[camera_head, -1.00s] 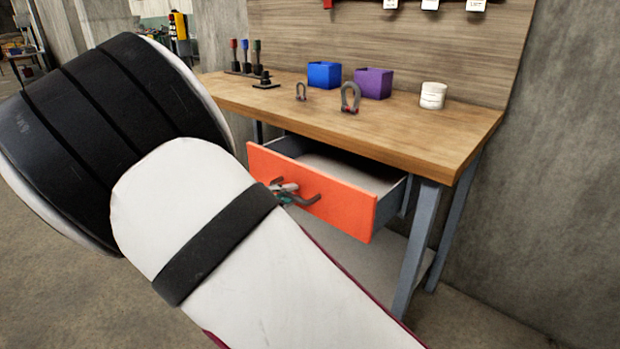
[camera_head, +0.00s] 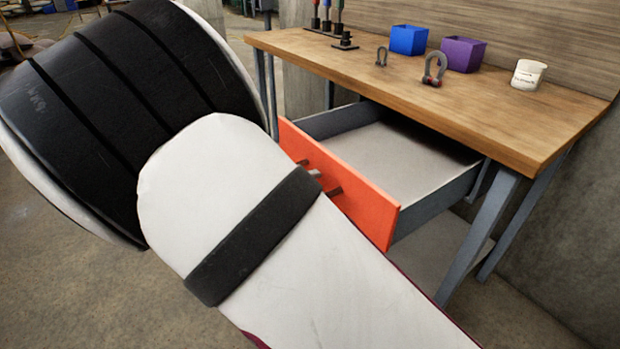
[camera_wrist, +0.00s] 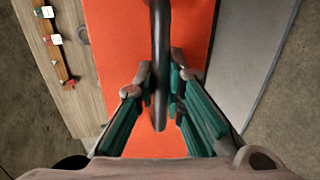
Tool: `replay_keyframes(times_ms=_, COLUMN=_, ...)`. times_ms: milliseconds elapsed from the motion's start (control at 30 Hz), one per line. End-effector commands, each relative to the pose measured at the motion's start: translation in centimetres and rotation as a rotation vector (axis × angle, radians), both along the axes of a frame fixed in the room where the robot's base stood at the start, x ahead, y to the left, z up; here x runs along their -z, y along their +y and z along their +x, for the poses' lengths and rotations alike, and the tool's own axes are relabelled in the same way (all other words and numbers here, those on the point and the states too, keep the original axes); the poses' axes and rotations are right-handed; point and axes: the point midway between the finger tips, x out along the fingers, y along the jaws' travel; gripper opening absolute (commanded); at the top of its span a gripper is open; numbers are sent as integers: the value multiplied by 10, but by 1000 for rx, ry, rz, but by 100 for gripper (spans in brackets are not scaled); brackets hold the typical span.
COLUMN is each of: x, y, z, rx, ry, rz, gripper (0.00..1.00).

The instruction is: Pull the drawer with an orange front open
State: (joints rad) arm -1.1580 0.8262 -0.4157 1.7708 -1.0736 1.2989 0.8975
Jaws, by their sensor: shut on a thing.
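The drawer with an orange front (camera_head: 361,196) stands well out from under the workbench in the head view, and its grey empty floor (camera_head: 395,150) shows. Its dark bar handle (camera_head: 335,191) is partly hidden behind my arm. In the wrist view the orange front (camera_wrist: 116,50) fills the middle, and the handle (camera_wrist: 160,45) runs down between my fingers. My gripper (camera_wrist: 160,84) is shut on the handle, with a finger on each side of it. In the head view my arm hides most of the gripper.
The wooden workbench top (camera_head: 480,112) holds a blue bin (camera_head: 408,40), a purple bin (camera_head: 463,54), a white jar (camera_head: 528,74) and two shackles (camera_head: 434,68). A bench leg (camera_head: 478,235) stands right of the drawer. Bare floor (camera_head: 90,290) lies at the left.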

Motion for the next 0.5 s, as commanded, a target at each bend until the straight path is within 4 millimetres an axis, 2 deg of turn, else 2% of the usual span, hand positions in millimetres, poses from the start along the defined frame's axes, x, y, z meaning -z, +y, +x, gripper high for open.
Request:
replay_keyframes(times_ms=67, x=0, y=0, z=0, rx=-1, ry=0, rz=1, gripper=0)
replay_keyframes(times_ms=100, x=0, y=0, z=0, rx=-1, ry=0, rz=1, gripper=17)
replay_keyframes(times_ms=167, x=0, y=0, z=0, rx=-1, ry=0, rz=1, gripper=31)
replay_keyframes(times_ms=500, x=0, y=1, z=0, rx=-1, ry=0, rz=2, gripper=32)
